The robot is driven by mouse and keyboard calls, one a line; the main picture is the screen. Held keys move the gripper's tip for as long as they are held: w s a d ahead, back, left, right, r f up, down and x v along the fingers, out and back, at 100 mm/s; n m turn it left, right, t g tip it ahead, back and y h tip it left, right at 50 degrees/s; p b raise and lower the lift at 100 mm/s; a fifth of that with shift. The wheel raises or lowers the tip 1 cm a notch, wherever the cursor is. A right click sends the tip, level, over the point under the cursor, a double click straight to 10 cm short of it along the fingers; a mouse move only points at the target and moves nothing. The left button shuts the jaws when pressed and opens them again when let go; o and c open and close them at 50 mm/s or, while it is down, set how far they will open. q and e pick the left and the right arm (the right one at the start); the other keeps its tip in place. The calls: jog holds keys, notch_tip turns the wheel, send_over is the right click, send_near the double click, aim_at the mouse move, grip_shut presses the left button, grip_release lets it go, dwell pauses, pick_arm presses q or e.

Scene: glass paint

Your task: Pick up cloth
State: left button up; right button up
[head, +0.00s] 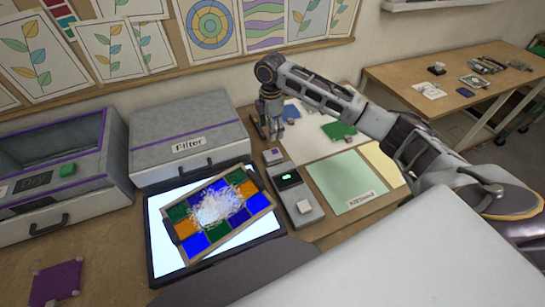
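A flat purple square piece (57,283) with small pale corners lies on the table at the lower left; it may be the cloth, but I cannot tell for sure. My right gripper (268,130) points down at the back of the table, right of the Filter box, far from the purple piece. Its fingers are small in the view, and I cannot tell whether they are open or shut. Small blue pieces (291,111) lie beside it on a pale sheet. My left gripper is not in view.
A lit panel (157,222) carries a tilted stained-glass frame (258,210) with white shards or powder on it. A small device (297,197) sits right of the panel. A side table (400,75) stands at the right.

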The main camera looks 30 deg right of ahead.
send_over(273, 154)
jog(key=shift+w+a+f, duration=0.1)
jog(key=shift+f, duration=2.05)
jog(key=shift+w+a+f, duration=0.1)
jog(key=shift+f, duration=2.05)
jog(key=shift+s+d+f+p, duration=0.1)
jog(key=shift+f+p, duration=0.15)
jog(key=shift+f, duration=1.05)
jog(key=shift+s+f+p, duration=0.1)
jog(key=shift+f+p, duration=0.15)
jog(key=shift+f, duration=1.05)
jog(key=c, duration=0.8)
jog(key=shift+o, duration=0.2)
jog(key=shift+r, duration=0.1)
notch_tip(273, 154, up, 10)
jog(key=shift+b, duration=0.3)
